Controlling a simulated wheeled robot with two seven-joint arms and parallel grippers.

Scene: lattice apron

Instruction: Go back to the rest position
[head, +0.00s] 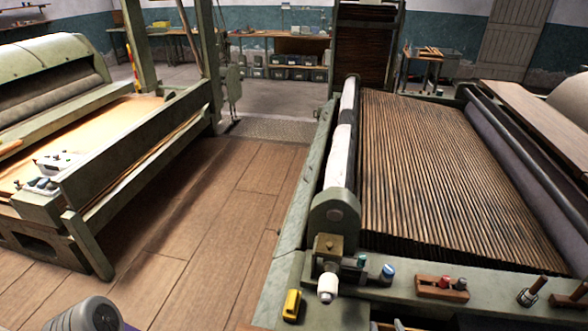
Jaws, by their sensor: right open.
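The task names no object. My right gripper (400,325) shows at most as a small piece at the bottom edge, in front of the right machine's ledge. It is open, and I see nothing held in it. The rest of it is cut off by the frame. My left gripper is not in view.
A green-framed machine with a slatted apron (430,170) fills the right side. Its front ledge holds a yellow block (291,305), a wooden block with red parts (441,288) and upright spindles (530,291). Another machine (130,150) stands left. The plank floor (195,235) between is clear.

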